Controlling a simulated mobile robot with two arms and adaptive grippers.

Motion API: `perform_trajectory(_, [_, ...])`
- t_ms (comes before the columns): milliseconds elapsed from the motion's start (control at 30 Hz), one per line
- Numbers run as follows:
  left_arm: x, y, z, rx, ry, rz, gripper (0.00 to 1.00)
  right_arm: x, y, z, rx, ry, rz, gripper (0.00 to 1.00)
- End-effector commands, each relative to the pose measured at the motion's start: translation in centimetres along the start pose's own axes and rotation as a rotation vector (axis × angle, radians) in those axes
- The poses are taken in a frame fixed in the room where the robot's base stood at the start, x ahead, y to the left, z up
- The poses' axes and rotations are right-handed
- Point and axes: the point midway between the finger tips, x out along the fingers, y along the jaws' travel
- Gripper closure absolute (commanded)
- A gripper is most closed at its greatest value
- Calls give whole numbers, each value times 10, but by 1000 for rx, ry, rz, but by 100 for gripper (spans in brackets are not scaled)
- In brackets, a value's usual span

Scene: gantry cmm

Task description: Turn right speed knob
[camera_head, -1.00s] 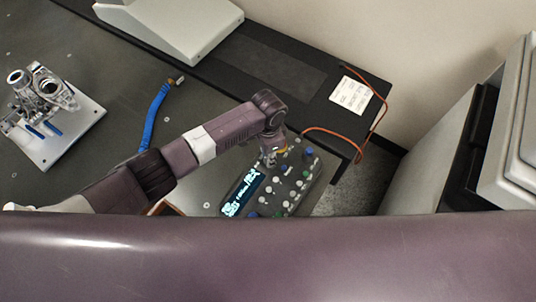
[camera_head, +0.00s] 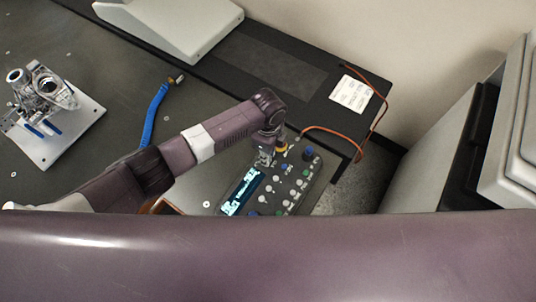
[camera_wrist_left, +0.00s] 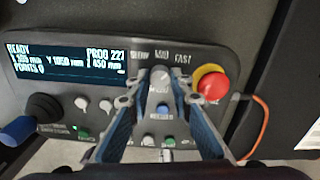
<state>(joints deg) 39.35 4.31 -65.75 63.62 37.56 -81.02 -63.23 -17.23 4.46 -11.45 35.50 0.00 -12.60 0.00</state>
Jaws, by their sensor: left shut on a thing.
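The grey speed knob (camera_wrist_left: 160,80) sits on the dark control panel (camera_wrist_left: 225,45), below the SLOW, MID, FAST lettering. My left gripper (camera_wrist_left: 161,84) is shut on the speed knob, with one blue-padded finger on each side of it. In the head view my left gripper (camera_head: 265,158) reaches down to the upper edge of the panel, beside its lit screen (camera_head: 242,191). The knob itself is hidden there behind the gripper. My right gripper is not in view.
A red button on a yellow base (camera_wrist_left: 210,83) stands close right of the fingers. Small knobs (camera_wrist_left: 106,106) and a black joystick (camera_wrist_left: 42,108) lie left and below. An orange cable (camera_head: 340,133) runs behind the panel. A fixture (camera_head: 45,100) stands far left.

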Motion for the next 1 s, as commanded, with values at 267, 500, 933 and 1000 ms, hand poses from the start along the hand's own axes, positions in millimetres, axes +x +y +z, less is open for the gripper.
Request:
perform_trajectory(267, [-2, -2, -1, 100, 2, -6, 100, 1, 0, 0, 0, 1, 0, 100])
perform_trajectory(500, [-2, -2, -1, 124, 2, -6, 100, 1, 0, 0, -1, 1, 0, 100])
perform_trajectory(933, [-2, -2, -1, 123, 1, -6, 67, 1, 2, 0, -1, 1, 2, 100])
perform_trajectory(1000, [-2, -2, -1, 123, 1, -4, 63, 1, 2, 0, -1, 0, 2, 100])
